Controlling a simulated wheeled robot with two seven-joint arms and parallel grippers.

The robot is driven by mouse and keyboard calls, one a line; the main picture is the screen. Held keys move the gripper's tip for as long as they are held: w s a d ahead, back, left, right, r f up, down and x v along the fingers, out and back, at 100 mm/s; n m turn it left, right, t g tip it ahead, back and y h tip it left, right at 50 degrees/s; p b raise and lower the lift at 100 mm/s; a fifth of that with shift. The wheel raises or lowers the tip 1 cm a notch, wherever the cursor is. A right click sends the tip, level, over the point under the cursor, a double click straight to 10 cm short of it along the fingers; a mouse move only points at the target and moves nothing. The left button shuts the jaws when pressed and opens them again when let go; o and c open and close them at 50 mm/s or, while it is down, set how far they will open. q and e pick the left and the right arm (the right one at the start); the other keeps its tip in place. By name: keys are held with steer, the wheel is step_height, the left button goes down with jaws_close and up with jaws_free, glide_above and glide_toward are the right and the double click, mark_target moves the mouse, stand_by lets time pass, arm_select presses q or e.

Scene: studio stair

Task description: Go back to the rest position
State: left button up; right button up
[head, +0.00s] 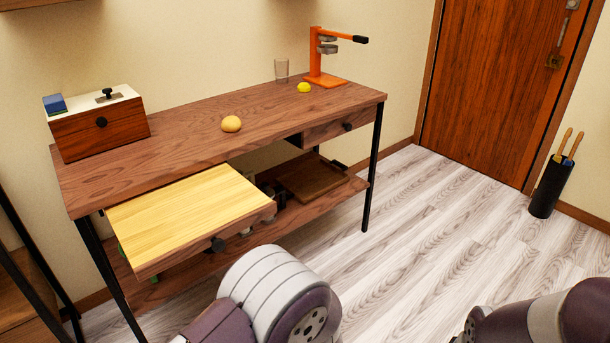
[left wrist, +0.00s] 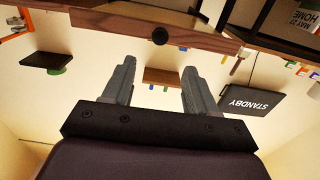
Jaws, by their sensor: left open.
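My left gripper (left wrist: 159,68) shows in the left wrist view with its two grey fingers spread apart and nothing between them. That view looks tilted or upside down, with a wooden furniture edge and a round dark knob (left wrist: 160,35) beyond the fingertips. In the head view only links of my arms show, at the bottom middle and bottom right; neither gripper is visible there. My right gripper is in no view.
A wooden desk (head: 185,138) has its left drawer (head: 185,205) pulled out near my arm. On it are a wooden box (head: 100,128), a yellow-orange round fruit (head: 231,124), a lemon (head: 304,87), a glass (head: 281,70) and an orange press (head: 317,60).

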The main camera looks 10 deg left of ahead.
arm_select(q)
steer(key=w+d+f+m+g+h, duration=0.2)
steer(key=d+f+m+h, duration=0.3)
steer(key=d+f+h, duration=0.45)
steer(key=s+d+f+m+g+h, duration=0.2)
steer(key=s+d+m+g+h, duration=0.15)
steer(key=s+h, duration=0.2)
steer(key=s+a+r+m+g+y, duration=0.1)
steer(key=s+a+r+g, duration=0.25)
steer(key=s+a, duration=0.2)
steer(key=s+a+r+m+g, duration=0.1)
steer(key=s+a+r+g, duration=0.1)
steer(key=s+a+r, duration=0.4)
step_height(320, 180, up, 28)
steer(key=w+a+p, duration=0.2)
steer(key=p, duration=2.7)
steer(key=shift+t+p, duration=0.3)
steer(key=shift+p, duration=0.1)
